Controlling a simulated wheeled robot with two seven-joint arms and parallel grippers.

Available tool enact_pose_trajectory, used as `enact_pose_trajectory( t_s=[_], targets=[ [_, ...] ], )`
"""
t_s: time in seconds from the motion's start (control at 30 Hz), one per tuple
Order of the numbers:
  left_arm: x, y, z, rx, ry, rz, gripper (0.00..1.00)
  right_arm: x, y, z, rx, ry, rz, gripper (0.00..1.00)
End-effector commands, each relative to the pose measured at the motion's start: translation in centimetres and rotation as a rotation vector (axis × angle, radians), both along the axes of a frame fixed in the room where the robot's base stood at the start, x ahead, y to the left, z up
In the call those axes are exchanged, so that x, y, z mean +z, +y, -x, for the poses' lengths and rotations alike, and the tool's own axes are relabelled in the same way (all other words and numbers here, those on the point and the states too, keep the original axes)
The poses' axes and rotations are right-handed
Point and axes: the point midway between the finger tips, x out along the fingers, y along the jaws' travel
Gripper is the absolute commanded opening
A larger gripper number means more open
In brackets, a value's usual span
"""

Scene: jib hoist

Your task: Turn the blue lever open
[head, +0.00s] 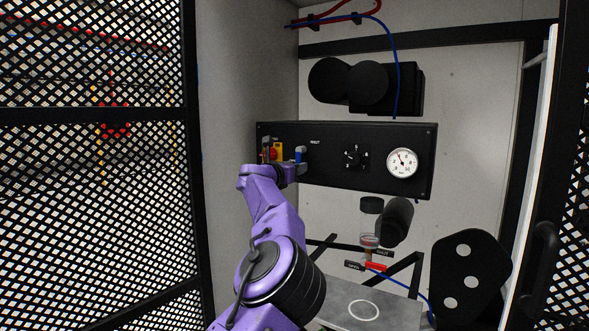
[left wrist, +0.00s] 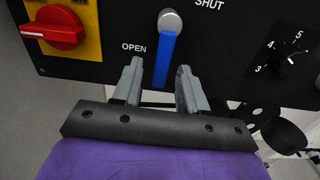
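The blue lever (left wrist: 164,60) hangs down from a round silver pivot on a black panel, its lower end tipped slightly left. The word OPEN is left of it and SHUT is above right. In the head view the lever (head: 298,157) is small and partly hidden by my gripper. My left gripper (left wrist: 159,66) is open, with one grey finger on each side of the lever's lower part. Gaps show between the lever and both fingers; I cannot tell how deep the lever sits between them. My right gripper is in neither view.
A red rotary switch (left wrist: 55,28) on a yellow plate sits close left of the lever. A black dial (left wrist: 285,57) and a white gauge (head: 402,163) are to the right. Mesh (head: 90,180) stands at the left. A grey shelf (head: 395,316) lies below the panel.

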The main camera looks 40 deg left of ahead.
Motion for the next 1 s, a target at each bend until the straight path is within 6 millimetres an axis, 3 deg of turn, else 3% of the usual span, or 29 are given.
enact_pose_trajectory(
  t_s=[0.23, 0.5, 0.63, 1.0],
  targets=[
    [-0.1, -0.3, 1.0, 0.0, -0.001, 0.0, 0.43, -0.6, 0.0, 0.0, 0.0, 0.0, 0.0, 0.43],
    [-0.2, -1.7, 7.2, 0.001, -0.003, 0.0, 0.43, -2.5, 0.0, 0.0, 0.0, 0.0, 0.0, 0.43],
    [-0.1, -2.2, 9.3, 0.001, -0.001, 0.001, 0.43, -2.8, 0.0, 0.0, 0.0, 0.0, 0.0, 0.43],
    [0.0, -2.4, 10.3, 0.0, 0.0, 0.0, 0.43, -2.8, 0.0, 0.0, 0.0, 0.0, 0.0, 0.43]
  ],
)
